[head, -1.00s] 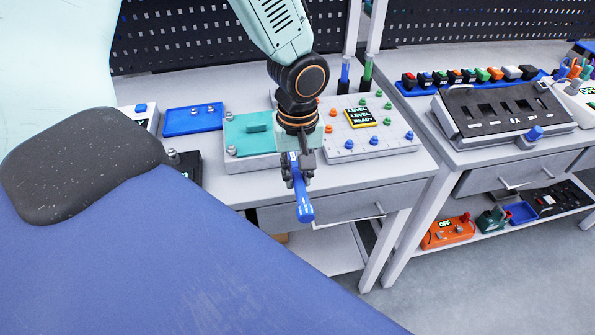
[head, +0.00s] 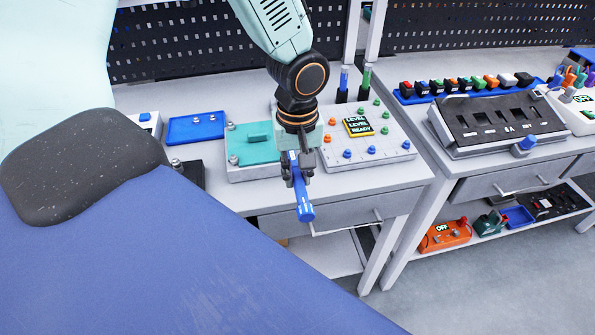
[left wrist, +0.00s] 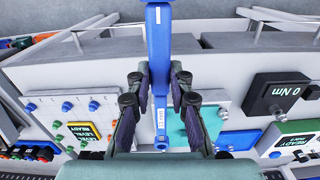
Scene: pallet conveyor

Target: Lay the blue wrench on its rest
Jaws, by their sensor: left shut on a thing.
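My left gripper (head: 298,178) is shut on the blue wrench (head: 305,211), in front of the near edge of the left bench. The wrench's thick end points down toward the viewer in the head view. In the left wrist view the wrench (left wrist: 159,60) runs lengthwise between the fingers (left wrist: 160,92), and its narrow shaft passes through them. I cannot make out which thing is the wrench's rest. My right gripper is not in view.
Behind the gripper are a teal plate (head: 250,155) on a grey base, a grey panel (head: 385,150) with coloured knobs and a "LEVEL READY" display, and a blue tray (head: 195,128). A drawer (head: 330,215) lies under the bench edge. The right bench holds a slotted dark device (head: 495,122).

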